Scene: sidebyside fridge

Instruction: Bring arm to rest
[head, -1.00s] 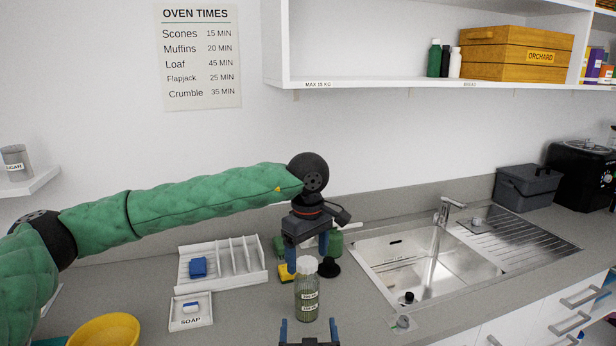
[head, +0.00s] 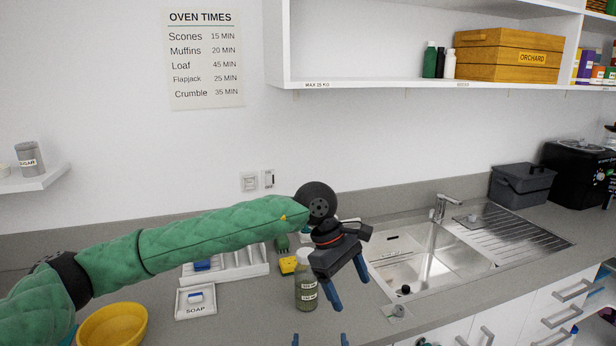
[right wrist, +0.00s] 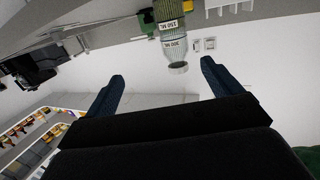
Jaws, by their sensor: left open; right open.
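My left arm comes in from the left in a green sleeve. Its gripper (head: 347,285) is open and empty, tilted to the lower right, above the counter just right of the jar. The greenish jar (head: 306,290) with volume labels stands upright on the counter, its top partly behind the left gripper. My right gripper (head: 320,341) shows only as two blue fingertips at the bottom edge, open, in front of the jar. In the right wrist view the open right gripper fingers (right wrist: 162,85) are empty, with the jar (right wrist: 172,35) beyond them, upside down in the picture.
A soap dish (head: 196,302), a white rack (head: 240,265), a yellow bowl (head: 113,325) and a yellow sponge (head: 288,265) are on the counter (head: 250,305). The sink (head: 430,255) lies right of the left gripper. A wall shelf (head: 400,83) hangs above.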

